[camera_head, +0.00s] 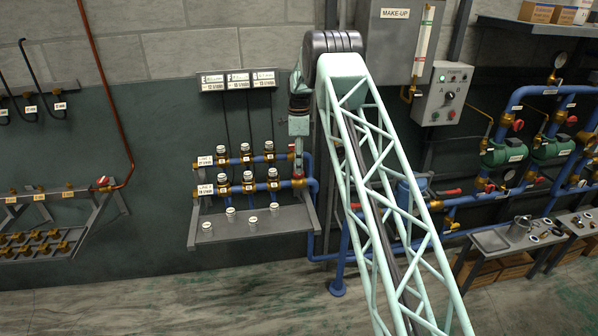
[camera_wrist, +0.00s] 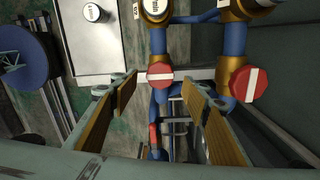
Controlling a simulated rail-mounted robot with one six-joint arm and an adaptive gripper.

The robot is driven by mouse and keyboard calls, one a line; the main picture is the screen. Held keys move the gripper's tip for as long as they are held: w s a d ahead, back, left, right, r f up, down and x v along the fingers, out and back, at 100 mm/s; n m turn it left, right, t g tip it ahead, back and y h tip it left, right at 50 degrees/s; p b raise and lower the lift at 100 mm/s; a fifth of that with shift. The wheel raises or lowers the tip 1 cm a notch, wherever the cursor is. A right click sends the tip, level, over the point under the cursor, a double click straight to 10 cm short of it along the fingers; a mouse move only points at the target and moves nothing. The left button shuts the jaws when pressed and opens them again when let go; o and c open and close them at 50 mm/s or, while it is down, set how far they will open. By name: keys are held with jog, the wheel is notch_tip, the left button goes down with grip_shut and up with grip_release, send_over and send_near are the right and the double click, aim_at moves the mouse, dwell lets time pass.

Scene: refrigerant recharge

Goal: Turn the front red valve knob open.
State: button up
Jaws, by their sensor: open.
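In the wrist view, two round red knobs with white bars sit on brass valves on blue pipes. The left knob (camera_wrist: 160,77), nearer the metal shelf, appears to be the front one; its bar runs across the picture. The right knob (camera_wrist: 250,85) looks larger, and its bar runs nearly up and down. My gripper (camera_wrist: 160,84) is open, with one wood-coloured pad on each side of the front knob; contact cannot be told. In the head view my gripper (camera_head: 299,158) points down at the right end of the pipe rack, partly covering the knobs there.
A metal shelf (camera_head: 212,235) with several white caps lies before the two blue pipe rows (camera_head: 212,190). The right knob's valve stands close to my right finger. A blue bent pipe (camera_head: 315,188) runs down beside the rack. Green pumps (camera_head: 505,152) are farther right.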

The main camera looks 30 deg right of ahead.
aim_at(299, 175)
jog(key=shift+f, duration=1.95)
jog(key=shift+c, duration=0.7)
jog(key=c, duration=0.7)
